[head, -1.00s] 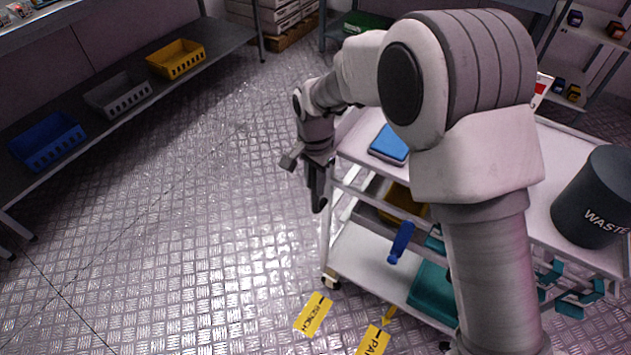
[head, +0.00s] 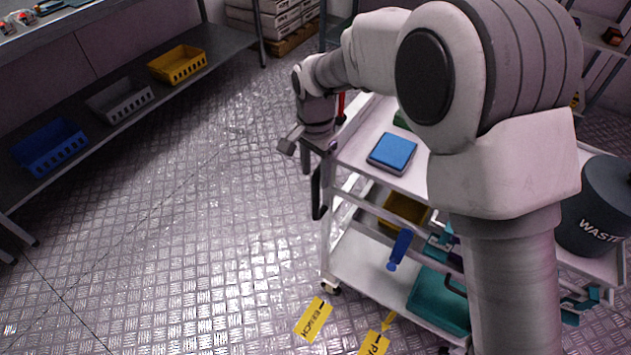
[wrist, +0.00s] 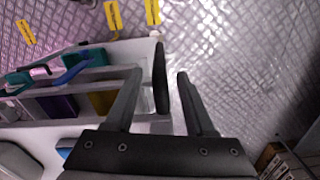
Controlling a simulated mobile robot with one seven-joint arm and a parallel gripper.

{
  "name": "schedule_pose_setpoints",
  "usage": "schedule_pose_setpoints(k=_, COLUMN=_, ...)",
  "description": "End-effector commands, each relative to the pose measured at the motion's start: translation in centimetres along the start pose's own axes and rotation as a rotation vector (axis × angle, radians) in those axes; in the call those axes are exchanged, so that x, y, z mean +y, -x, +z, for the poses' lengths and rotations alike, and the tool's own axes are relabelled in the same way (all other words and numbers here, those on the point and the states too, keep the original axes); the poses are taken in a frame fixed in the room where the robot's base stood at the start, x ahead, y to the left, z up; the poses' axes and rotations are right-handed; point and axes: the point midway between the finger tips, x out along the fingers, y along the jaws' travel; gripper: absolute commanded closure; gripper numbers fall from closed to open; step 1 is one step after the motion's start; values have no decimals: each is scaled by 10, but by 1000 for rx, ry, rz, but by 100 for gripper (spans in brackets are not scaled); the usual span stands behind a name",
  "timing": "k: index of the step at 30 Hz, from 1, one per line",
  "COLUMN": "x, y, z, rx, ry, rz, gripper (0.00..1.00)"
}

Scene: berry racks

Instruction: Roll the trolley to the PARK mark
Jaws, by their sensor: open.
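The white trolley (head: 345,262) stands at centre right in the head view, partly hidden behind my arm. My gripper (head: 313,170) is at its left end, pointing down by a dark upright handle (head: 318,196). In the wrist view my gripper (wrist: 160,76) is open, with the dark handle (wrist: 161,88) between its fingers and a gap showing to the right finger. A yellow floor label (head: 374,344) reading "PA" is cut off at the bottom edge, just in front of the trolley. Another yellow label (head: 314,319) seems to read "BENCH".
The trolley carries a blue-topped device (head: 393,151) and a dark WASTE bin (head: 597,215). Teal and yellow bins sit below. A shelf at left holds blue (head: 48,147), grey (head: 120,98) and yellow (head: 178,64) bins. The metal floor left of the trolley is clear.

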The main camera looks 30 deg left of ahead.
Motion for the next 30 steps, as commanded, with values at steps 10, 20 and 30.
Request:
schedule_pose_setpoints(k=10, x=0, y=82, z=0, rx=2, ry=0, rz=-2, gripper=45)
schedule_pose_setpoints(k=20, x=0, y=106, z=0, rx=1, ry=0, rz=0, gripper=45)
schedule_pose_setpoints(k=30, x=0, y=106, z=0, rx=1, ry=0, rz=0, gripper=45)
